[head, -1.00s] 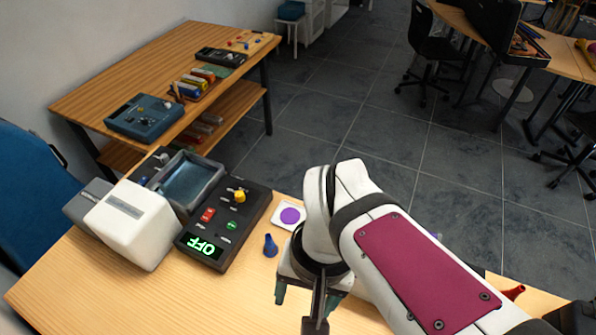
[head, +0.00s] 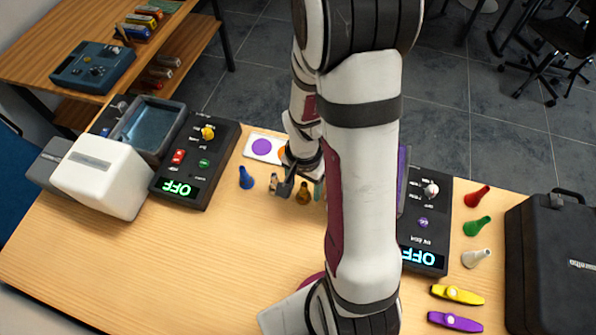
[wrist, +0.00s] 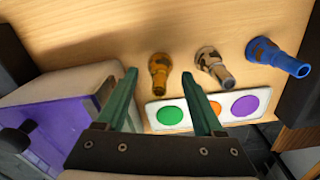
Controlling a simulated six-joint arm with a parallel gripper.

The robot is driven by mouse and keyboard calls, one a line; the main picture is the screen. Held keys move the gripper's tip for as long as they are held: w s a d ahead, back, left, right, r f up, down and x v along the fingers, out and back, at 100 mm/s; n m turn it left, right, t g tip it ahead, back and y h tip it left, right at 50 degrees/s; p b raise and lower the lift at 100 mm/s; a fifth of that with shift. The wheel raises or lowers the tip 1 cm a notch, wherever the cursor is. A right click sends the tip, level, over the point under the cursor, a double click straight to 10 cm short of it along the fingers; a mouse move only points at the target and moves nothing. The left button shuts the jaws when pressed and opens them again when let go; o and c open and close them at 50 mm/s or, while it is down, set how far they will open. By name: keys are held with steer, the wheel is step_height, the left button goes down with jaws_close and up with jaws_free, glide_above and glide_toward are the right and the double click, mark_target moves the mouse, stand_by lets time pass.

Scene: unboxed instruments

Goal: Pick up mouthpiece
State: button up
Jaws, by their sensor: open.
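Several small mouthpieces lie on the wooden table. A brown-orange mouthpiece (wrist: 158,72) lies ahead of my gripper (wrist: 160,76), roughly in line with the gap between the fingertips. My gripper is open, and nothing shows held in it. A tan-grey patterned mouthpiece (wrist: 213,66) lies just right of the right finger. A blue mouthpiece (wrist: 280,57) lies farther right. In the head view the blue one (head: 246,177) is left of the gripper, and the brown one (head: 303,193) shows at the fingers. Red (head: 477,196), green (head: 477,226) and white (head: 477,259) mouthpieces lie at the right.
A card (wrist: 150,113) with green, orange and purple circles lies beside the mouthpieces. Control boxes reading OFF stand left (head: 196,165) and right (head: 425,225). Yellow (head: 456,294) and purple (head: 454,321) kazoos and a black case (head: 550,260) are at right. The front-left table is clear.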

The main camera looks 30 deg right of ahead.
mark_target(303, 183)
steer(key=shift+f, duration=0.6)
jaws_close()
steer(key=shift+r, duration=0.1)
step_height(303, 183, up, 10)
steer(key=shift+w+r, duration=0.1)
steer(key=w+a+r+n, duration=0.3)
steer(key=r+n, duration=0.3)
steer(key=r, duration=0.2)
steer(key=w+a+r+n, duration=0.4)
steer(key=w+r+n, duration=0.1)
steer(key=r, duration=0.3)
steer(key=shift+w+a+n, duration=0.25)
steer(key=shift+w+n, duration=0.05)
steer(key=shift+n, duration=0.2)
